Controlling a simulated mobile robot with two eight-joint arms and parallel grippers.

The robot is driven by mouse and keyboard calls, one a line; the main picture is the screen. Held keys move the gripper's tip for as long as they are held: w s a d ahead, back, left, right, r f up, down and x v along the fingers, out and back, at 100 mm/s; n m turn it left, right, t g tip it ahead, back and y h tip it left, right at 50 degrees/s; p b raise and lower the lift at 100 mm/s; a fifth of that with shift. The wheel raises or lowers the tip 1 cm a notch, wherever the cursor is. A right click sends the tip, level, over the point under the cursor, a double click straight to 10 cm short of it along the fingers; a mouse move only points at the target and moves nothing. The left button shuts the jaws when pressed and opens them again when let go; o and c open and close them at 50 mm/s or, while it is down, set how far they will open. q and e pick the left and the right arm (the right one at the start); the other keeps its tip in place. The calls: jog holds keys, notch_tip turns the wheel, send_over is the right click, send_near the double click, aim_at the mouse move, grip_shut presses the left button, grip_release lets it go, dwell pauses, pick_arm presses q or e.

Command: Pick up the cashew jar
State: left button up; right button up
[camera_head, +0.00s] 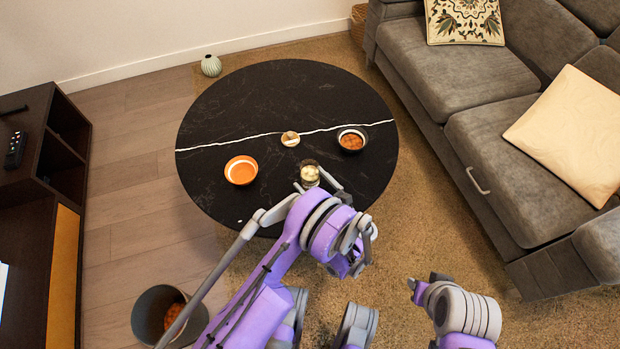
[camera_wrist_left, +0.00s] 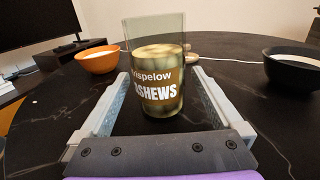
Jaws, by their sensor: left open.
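The cashew jar (camera_head: 310,173) is a clear glass jar with pale nuts inside, standing upright on the round black table. In the left wrist view the jar (camera_wrist_left: 157,75) shows a brown label reading "CASHEWS". My left gripper (camera_wrist_left: 158,78) is open, with one finger on each side of the jar and visible gaps between the fingers and the glass. In the head view my left gripper (camera_head: 314,182) reaches over the table's near edge at the jar. My right gripper (camera_head: 426,284) is off the table at the lower right; its jaw opening is unclear.
On the black table (camera_head: 285,85) stand an orange bowl (camera_head: 241,170), a dark bowl with brown contents (camera_head: 352,139), and a small round dish (camera_head: 290,139) behind the jar. A grey sofa (camera_head: 440,80) is at right, a dark cabinet (camera_head: 50,180) at left, and a bin (camera_head: 155,312) at lower left.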

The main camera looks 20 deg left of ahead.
pick_arm(q)
jog(key=x, duration=0.4)
jog(key=shift+w+a, duration=0.15)
jog(key=shift+a, duration=0.05)
grip_shut()
